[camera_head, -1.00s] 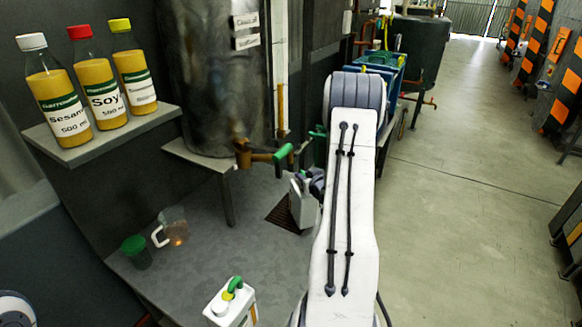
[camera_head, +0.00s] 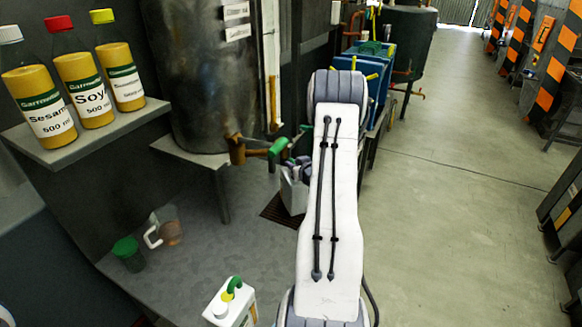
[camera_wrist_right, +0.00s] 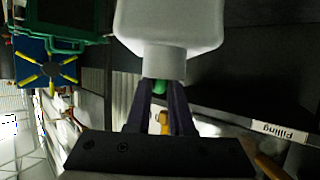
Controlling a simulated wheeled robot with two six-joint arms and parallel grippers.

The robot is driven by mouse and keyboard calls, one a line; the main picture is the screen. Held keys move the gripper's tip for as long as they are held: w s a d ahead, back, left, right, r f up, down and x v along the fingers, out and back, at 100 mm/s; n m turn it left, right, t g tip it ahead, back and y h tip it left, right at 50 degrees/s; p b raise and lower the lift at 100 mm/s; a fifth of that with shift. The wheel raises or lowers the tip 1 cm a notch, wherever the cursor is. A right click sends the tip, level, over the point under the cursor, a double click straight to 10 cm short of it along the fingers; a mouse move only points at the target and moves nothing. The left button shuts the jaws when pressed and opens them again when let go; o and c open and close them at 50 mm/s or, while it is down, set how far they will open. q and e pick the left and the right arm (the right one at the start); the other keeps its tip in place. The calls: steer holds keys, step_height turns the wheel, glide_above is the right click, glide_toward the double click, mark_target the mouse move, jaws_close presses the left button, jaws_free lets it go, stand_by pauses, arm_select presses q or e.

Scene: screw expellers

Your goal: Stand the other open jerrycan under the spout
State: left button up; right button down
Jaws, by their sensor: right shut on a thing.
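A white jerrycan (camera_head: 292,195) is held by my right gripper (camera_head: 298,165), partly hidden behind my right arm. In the wrist view, the gripper's fingers (camera_wrist_right: 162,84) are shut at the neck of the jerrycan (camera_wrist_right: 170,30). The spout (camera_head: 237,150), a brass tap with a green handle (camera_head: 278,147), juts from the metal tank (camera_head: 190,80). The jerrycan is to the right of the spout and lower in the picture. I cannot tell whether its base touches the surface. My left gripper is out of view.
A dark grate (camera_head: 272,214) lies beside the held jerrycan. A clear jug (camera_head: 168,235) and a green-lidded jar (camera_head: 130,254) stand on the grey surface (camera_head: 195,265). Three bottles fill a shelf (camera_head: 150,108) at left. Blue containers (camera_head: 375,75) stand behind. The floor at right is open.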

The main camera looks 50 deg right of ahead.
steer(key=shift+f, duration=0.2)
steer(key=c, duration=0.8)
jaws_free()
steer(key=shift+s+a+f, duration=0.1)
steer(key=shift+f, duration=0.05)
steer(key=shift+c, duration=0.2)
steer(key=o, duration=0.4)
steer(key=shift+o, duration=0.2)
